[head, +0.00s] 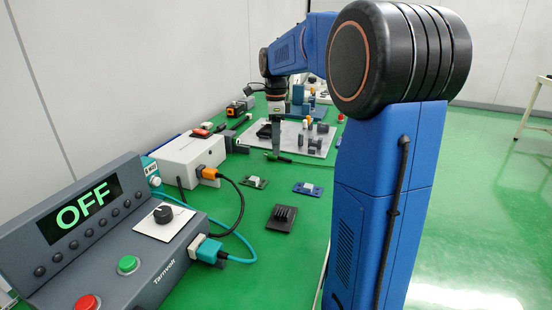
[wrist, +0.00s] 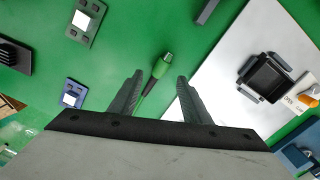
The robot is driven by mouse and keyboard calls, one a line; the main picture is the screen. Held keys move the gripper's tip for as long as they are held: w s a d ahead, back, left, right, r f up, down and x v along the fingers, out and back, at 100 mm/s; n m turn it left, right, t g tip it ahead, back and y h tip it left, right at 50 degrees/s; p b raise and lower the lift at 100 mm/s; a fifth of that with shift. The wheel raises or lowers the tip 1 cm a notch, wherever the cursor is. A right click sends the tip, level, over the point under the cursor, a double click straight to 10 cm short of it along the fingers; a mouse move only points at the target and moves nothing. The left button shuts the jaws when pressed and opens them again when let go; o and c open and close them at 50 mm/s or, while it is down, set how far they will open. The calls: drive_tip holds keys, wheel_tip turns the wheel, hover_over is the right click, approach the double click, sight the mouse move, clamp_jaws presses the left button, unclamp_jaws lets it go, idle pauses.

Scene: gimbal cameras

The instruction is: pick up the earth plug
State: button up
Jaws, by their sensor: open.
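The earth plug (wrist: 161,66) is a small green plug with a dark cable end, lying on the green bench top. In the wrist view it is between and slightly beyond the fingertips of my gripper (wrist: 158,82). The jaws are open, one on each side of it, and no contact shows. In the head view my gripper (head: 276,142) points down beside the grey plate. A small green piece (head: 271,157) at its tip there looks like the plug, with a thin green lead running right.
The grey plate (wrist: 215,85) with a black bracket (wrist: 264,77) and other fixtures lies close to the right jaw. Small circuit boards (head: 253,182) and a black heat sink (head: 281,218) lie nearer the camera. A white box (head: 188,160) and control console (head: 110,235) stand left.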

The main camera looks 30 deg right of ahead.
drive_tip(key=shift+s+f, duration=0.1)
drive_tip(key=shift+f, duration=1.55)
clamp_jaws()
wheel_tip(320, 180, up, 10)
